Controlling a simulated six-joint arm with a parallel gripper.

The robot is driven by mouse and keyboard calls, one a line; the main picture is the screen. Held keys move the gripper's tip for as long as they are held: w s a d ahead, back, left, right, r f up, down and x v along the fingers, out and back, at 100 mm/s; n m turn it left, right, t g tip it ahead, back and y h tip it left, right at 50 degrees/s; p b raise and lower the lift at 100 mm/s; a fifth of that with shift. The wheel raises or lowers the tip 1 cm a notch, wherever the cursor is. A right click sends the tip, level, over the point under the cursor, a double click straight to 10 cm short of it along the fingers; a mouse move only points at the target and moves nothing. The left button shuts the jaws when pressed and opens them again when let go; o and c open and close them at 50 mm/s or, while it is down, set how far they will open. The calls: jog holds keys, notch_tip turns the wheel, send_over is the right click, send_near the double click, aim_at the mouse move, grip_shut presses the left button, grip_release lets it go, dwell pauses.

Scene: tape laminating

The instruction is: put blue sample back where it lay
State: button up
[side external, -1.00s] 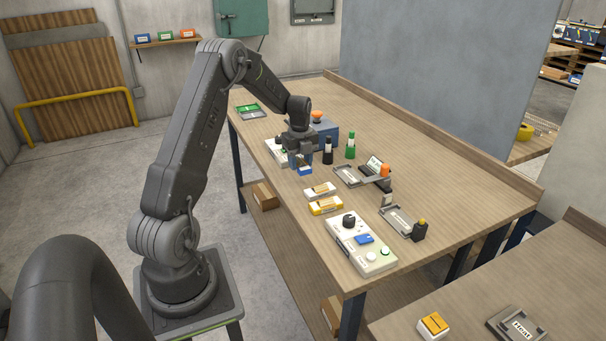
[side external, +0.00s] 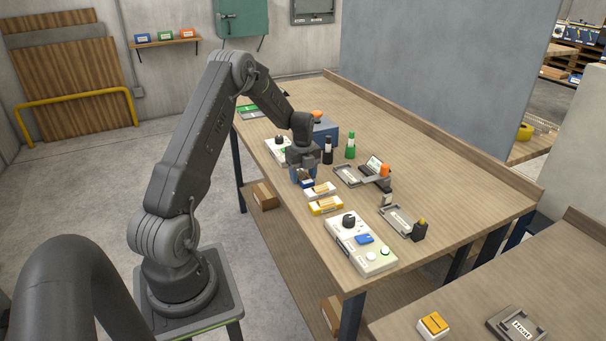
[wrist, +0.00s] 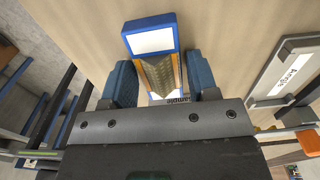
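The blue sample (wrist: 149,36) is a flat block with blue edges and a white label. In the wrist view its middle, with a brown textured part, lies between the two blue-grey fingers of my gripper (wrist: 162,80). I cannot tell whether the sample touches the bench top. The surface under it is hidden.
A white control box (side external: 360,243) with a black knob stands nearer the front. Grey trays (side external: 347,175) (side external: 397,221) lie to the right. A black bottle (side external: 328,151) and a green bottle (side external: 350,146) stand behind my gripper. The bench's right side is clear.

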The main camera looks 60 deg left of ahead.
aim_at(303, 172)
jog(key=shift+o, duration=1)
notch_tip(303, 172, up, 12)
jog(key=d+r+n+t, duration=0.1)
jog(key=d+r+n, duration=0.3)
jog(key=d+r, duration=0.55)
jog(key=s+d+r+n+t, duration=0.2)
jog(key=s+d+n, duration=0.25)
jog(key=d, duration=0.55)
jog(key=s+d+r+n+t, duration=0.1)
jog(key=s+d+r+n, duration=0.4)
jog(key=d, duration=0.6)
jog(key=s+d+f+n+t, duration=0.1)
jog(key=s+d+f+n, duration=0.3)
jog(key=s, duration=0.5)
jog(key=shift+s+d+t, duration=0.2)
jog(key=shift+d+t, duration=0.1)
jog(key=shift+d, duration=0.35)
